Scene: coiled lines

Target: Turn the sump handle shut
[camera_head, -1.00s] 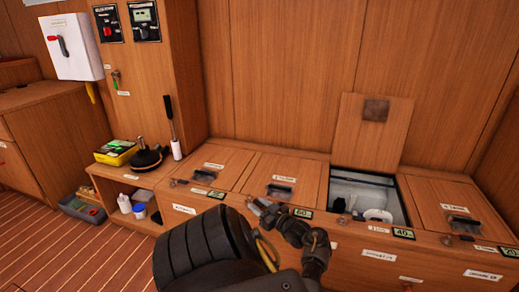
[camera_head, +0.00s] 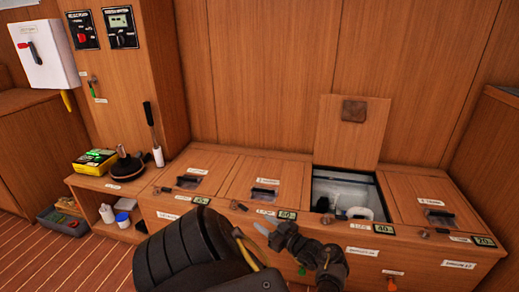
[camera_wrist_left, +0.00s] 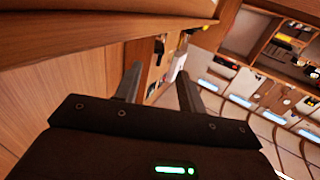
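I cannot read the labels, so I cannot tell which handle is the sump handle. Small levers show in the head view: a green one (camera_head: 94,90) on the wooden post, a green one (camera_head: 301,270) and an orange-red one (camera_head: 392,284) low on the locker front. My left gripper (camera_head: 262,227) is over the front edge of the lockers, apart from these levers. In the left wrist view its two fingers (camera_wrist_left: 160,88) stand apart with nothing between them. My right gripper is not in view.
A white box (camera_head: 40,50) with a red handle hangs at the left. A locker lid (camera_head: 347,130) stands open over a bin (camera_head: 345,188). Bottles (camera_head: 106,213) sit below.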

